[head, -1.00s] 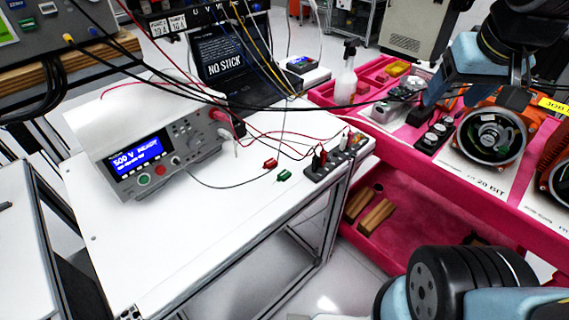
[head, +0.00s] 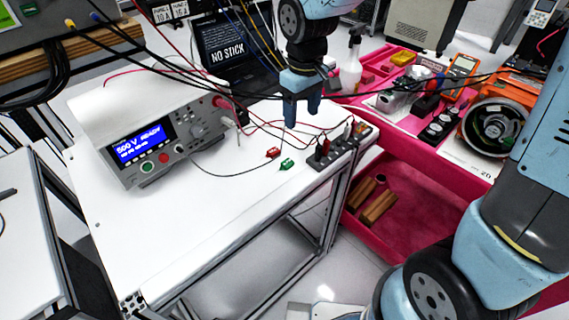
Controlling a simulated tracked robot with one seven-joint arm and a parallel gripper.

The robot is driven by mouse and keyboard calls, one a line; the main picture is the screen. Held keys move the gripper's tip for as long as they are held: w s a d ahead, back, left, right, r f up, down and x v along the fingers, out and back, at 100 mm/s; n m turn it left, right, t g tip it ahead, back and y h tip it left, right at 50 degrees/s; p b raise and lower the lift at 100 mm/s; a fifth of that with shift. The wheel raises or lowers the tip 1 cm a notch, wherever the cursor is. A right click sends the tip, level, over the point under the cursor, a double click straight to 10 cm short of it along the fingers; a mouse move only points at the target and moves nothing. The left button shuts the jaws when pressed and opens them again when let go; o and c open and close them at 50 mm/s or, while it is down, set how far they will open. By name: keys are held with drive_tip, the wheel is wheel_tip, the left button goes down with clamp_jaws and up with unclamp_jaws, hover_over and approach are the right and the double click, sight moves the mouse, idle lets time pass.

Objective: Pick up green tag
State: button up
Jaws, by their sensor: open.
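The small green tag (head: 287,164) lies on the white bench top, near its right edge, with a dark lead running to it from the left. A red tag (head: 272,153) lies just up and left of it. My gripper (head: 302,118) points down above the back right of the bench, above and slightly right of the green tag in the picture. It is open with nothing seen between its fingers. It is apart from the tag; its exact height is hard to tell.
A tester (head: 150,145) with a lit screen stands left on the white bench (head: 200,220). A grey terminal strip (head: 338,150) is right of the tags. Red and black cables cross near my gripper. A pink drawer cart (head: 420,185) stands at right. The front bench is clear.

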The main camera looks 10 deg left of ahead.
drive_tip(key=a+f, duration=0.2)
hover_over(287, 162)
drive_tip(key=shift+n, duration=0.3)
drive_tip(key=f, duration=0.8)
drive_tip(key=shift+s+d+f, duration=0.1)
drive_tip(key=shift+d+f, duration=0.2)
drive_tip(key=shift+d, duration=0.1)
drive_tip(key=shift+a+f, duration=0.2)
drive_tip(key=shift+f, duration=1.1)
drive_tip(key=shift+a+f, duration=0.15)
drive_tip(key=shift+f, duration=1.15)
drive_tip(key=shift+c, duration=0.4)
drive_tip(key=c, duration=1)
